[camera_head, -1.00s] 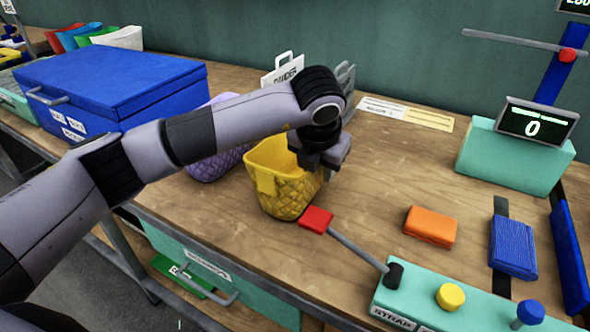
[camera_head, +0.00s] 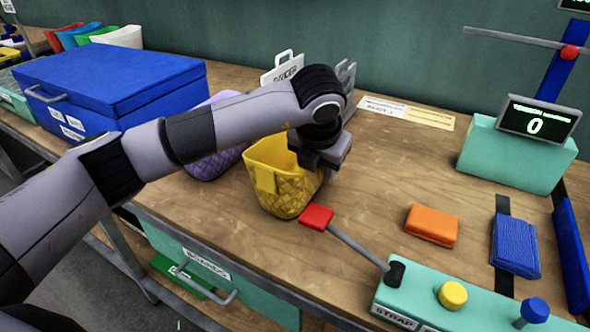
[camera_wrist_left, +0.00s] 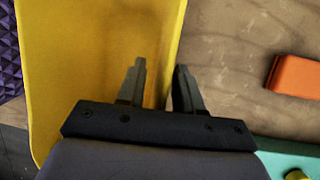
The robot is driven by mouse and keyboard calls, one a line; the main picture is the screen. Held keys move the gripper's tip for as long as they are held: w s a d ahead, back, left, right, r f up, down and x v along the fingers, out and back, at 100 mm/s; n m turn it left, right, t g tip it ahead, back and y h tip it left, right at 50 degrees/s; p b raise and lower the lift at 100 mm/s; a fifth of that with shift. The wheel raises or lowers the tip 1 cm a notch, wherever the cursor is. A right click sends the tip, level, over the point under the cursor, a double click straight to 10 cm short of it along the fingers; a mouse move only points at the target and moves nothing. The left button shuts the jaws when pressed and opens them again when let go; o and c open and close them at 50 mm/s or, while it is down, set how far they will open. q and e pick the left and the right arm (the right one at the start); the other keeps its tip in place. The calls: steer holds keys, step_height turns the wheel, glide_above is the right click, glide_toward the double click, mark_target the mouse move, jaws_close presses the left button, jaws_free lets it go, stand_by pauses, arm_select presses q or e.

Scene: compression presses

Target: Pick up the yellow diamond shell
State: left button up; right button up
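The yellow diamond shell (camera_head: 285,180) is an open, quilted yellow bin standing upright on the wooden bench in the middle of the head view. Its wall (camera_wrist_left: 95,60) fills the left part of the left wrist view. My left gripper (camera_wrist_left: 160,75) points down at the shell's right rim. One finger is over the inside and the other is just outside, with the rim between them. A gap shows between the inner finger and the wall, so the gripper looks open. In the head view the left gripper (camera_head: 318,165) hides part of the rim. My right gripper is not in view.
A purple quilted shell (camera_head: 212,165) stands behind and left of the yellow one, partly hidden by my arm. A red-tipped lever (camera_head: 316,217) is close in front. An orange block (camera_head: 432,225) and blue pad (camera_head: 515,245) lie right. A blue case (camera_head: 110,85) is at left.

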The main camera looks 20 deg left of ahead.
arm_select(q)
jaws_close()
steer(key=shift+r, duration=0.1)
